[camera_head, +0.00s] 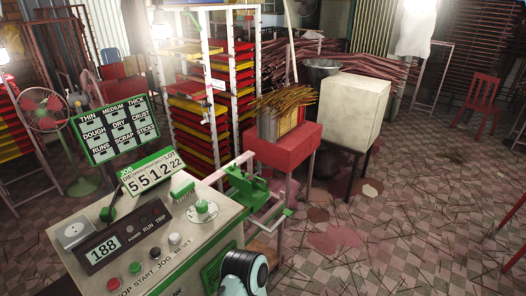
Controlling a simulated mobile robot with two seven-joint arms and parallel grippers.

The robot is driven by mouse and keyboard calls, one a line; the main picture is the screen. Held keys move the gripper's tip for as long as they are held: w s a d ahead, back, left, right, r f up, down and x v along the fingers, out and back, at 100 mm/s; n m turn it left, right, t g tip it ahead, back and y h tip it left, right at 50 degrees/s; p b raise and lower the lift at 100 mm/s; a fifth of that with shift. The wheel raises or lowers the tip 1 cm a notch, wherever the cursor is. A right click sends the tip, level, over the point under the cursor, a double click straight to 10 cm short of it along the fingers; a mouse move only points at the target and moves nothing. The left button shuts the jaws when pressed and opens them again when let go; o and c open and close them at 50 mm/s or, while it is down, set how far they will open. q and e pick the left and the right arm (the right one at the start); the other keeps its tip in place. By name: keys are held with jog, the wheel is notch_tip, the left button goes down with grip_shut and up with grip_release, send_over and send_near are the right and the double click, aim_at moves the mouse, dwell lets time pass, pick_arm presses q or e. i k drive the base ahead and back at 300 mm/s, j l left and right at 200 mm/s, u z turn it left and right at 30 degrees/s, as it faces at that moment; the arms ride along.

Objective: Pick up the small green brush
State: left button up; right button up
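A small green block-shaped thing with a paler lower edge, which looks like the small green brush (182,188), rests on the top of the beige control console (115,222). It sits behind the round white dial and to the right of the white number card. No gripper fingers show in the head view. Only a rounded black and white part of one of my arms shows at the bottom edge, in front of the console's right side. Nothing is seen touching the brush.
A number card (152,174) and a green-framed label board (114,128) stand on or behind the console. A green clamp-like fixture (247,186) is to its right. A red table (284,150) with incense sticks stands behind. The floor at right is open, strewn with sticks.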

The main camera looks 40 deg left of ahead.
aim_at(186, 186)
jog(key=i, duration=1.65)
jog(key=i+u, duration=0.2)
jog(key=u, duration=0.2)
jog(key=i+l+u, duration=0.1)
jog(key=u, duration=0.35)
jog(key=i+l+u, duration=0.15)
jog(key=u, duration=0.25)
jog(key=i+u, duration=0.1)
jog(key=u, duration=1.7)
